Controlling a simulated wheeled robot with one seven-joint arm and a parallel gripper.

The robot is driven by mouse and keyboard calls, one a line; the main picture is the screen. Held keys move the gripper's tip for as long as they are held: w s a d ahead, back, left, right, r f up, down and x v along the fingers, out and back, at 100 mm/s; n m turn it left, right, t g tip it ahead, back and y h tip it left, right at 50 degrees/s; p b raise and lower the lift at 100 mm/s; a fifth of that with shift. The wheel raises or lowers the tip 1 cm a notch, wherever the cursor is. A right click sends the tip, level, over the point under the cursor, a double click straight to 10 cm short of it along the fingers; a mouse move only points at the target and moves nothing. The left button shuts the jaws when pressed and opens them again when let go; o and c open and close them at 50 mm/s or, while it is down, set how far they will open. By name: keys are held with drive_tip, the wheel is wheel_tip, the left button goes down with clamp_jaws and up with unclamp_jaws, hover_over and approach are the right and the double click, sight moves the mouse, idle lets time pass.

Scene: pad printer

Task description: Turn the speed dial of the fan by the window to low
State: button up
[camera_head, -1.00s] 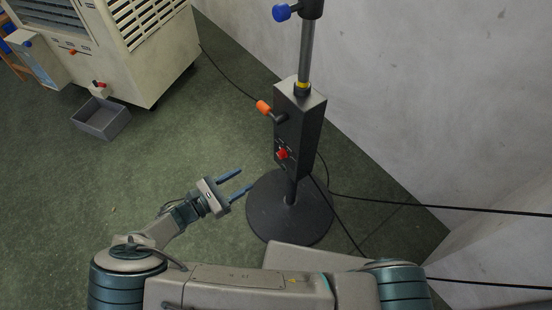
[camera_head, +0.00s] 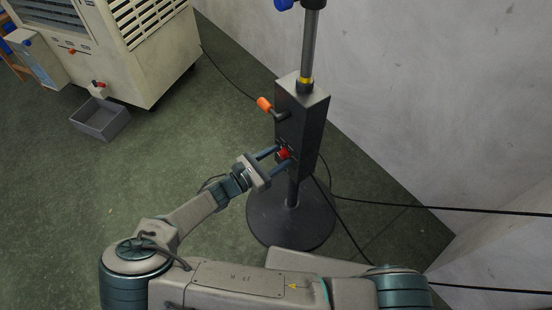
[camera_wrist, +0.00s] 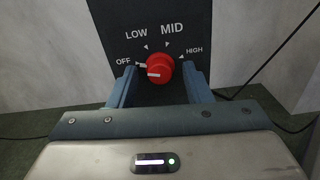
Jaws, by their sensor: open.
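The fan's dark control box (camera_head: 310,115) stands on a post above a round black base (camera_head: 262,225). The red speed dial (camera_head: 284,154) is on its front face. In the wrist view the dial (camera_wrist: 161,69) has OFF, LOW, MID and HIGH around it, from left to right. Its white mark points left, towards OFF. My gripper (camera_head: 279,159) is open at the box face. In the wrist view the blue fingers of my gripper (camera_wrist: 160,85) stand left and right of the dial, apart from it on both sides.
An orange-tipped lever (camera_head: 265,104) sticks out of the box above the dial. A large beige cooler (camera_head: 150,75) and a grey bin (camera_head: 102,120) stand at upper left. Black cables (camera_head: 440,208) run along the wall at right. Green floor at left is clear.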

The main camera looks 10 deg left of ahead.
clamp_jaws()
drive_tip(key=shift+r+m+p, duration=0.15)
drive_tip(key=shift+m+p, duration=0.15)
drive_tip(key=shift+p, duration=0.05)
drive_tip(key=shift+m+p, duration=0.5)
drive_tip(key=shift+m, duration=0.1)
drive_tip(key=shift+m+p, duration=0.75)
drive_tip(key=shift+m, duration=0.45)
drive_tip(key=m+p, duration=0.1)
drive_tip(key=m, duration=0.4)
drive_tip(key=shift+m+p, duration=0.3)
drive_tip(key=shift+p, duration=0.1)
